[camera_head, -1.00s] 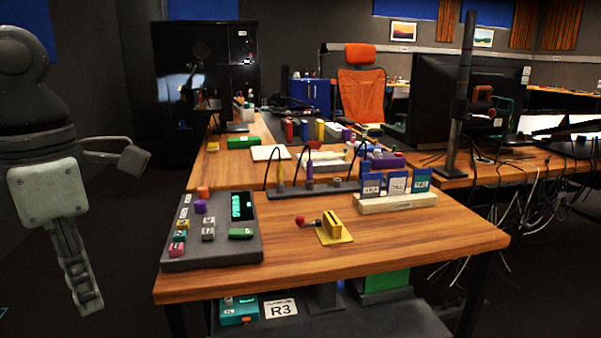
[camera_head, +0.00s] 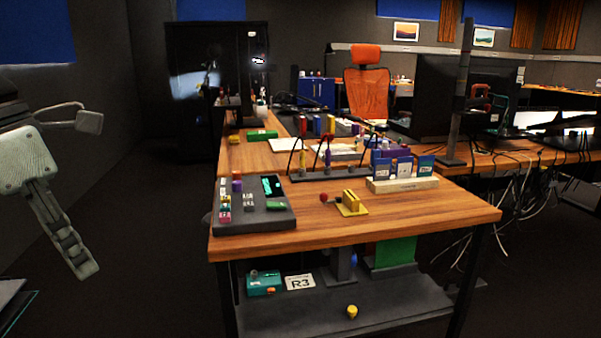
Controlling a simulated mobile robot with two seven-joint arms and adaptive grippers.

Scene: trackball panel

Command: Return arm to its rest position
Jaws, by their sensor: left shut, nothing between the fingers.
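My left gripper (camera_head: 82,268) hangs at the left of the head view, pointing down and a little right. Its fingers are shut with nothing between them. It is out over the dark floor, left of the desk and apart from it. My right gripper is not in view. The dark trackball panel (camera_head: 283,221) with coloured buttons and a green display lies on the near left corner of the wooden desk (camera_head: 330,231). A yellow bracket with a red-knobbed lever (camera_head: 351,203) stands right of the panel.
A pale holder (camera_head: 402,185) with blue blocks and a dark rack with cables stand behind the lever. A low shelf (camera_head: 390,305) under the desk holds a teal box (camera_head: 264,284) and a yellow knob (camera_head: 351,311). The floor between gripper and desk is clear.

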